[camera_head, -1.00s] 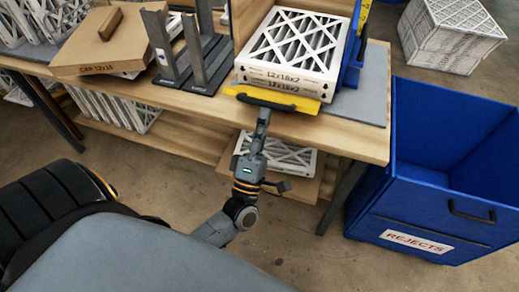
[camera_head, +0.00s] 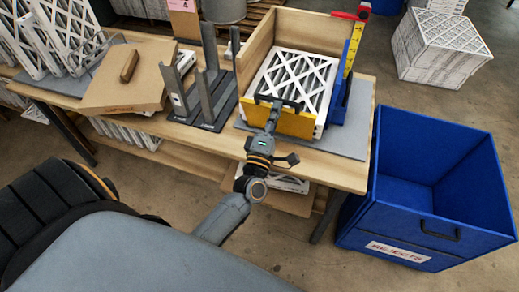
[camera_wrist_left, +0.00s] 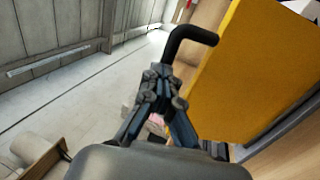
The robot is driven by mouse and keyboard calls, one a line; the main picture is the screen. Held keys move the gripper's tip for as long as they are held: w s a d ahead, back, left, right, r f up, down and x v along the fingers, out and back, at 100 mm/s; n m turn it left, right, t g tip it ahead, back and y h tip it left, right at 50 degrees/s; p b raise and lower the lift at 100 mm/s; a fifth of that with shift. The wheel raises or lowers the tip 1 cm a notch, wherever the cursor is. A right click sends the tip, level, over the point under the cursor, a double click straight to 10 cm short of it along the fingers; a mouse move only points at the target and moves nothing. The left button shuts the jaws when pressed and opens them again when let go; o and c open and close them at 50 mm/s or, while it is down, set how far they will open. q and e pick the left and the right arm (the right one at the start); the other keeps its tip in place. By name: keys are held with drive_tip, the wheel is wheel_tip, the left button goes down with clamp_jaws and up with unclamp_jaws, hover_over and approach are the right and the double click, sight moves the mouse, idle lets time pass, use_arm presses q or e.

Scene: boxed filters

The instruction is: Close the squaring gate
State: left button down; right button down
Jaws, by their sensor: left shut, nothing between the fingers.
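The yellow squaring gate (camera_head: 298,123) stands upright across the front of the filter stack (camera_head: 292,80) on the bench. It has a black bar handle (camera_head: 284,101) on its outer face. My left gripper (camera_head: 271,116) is in front of the gate, close by the handle. In the left wrist view the left gripper (camera_wrist_left: 160,80) is shut with nothing in it, next to the handle (camera_wrist_left: 188,40) and beside the yellow gate panel (camera_wrist_left: 250,75). Whether fingers and handle touch is unclear. My right gripper is out of view.
A wooden squaring box (camera_head: 318,27) with a blue side plate (camera_head: 340,101) surrounds the filters. Grey uprights (camera_head: 208,100) and a cardboard box (camera_head: 125,80) stand left. The blue REJECTS bin (camera_head: 430,190) is on the floor right of the bench.

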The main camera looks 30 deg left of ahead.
use_arm(q)
drive_tip(key=b+x, duration=0.1)
drive_tip(key=x, duration=0.8)
drive_tip(key=shift+w, duration=0.2)
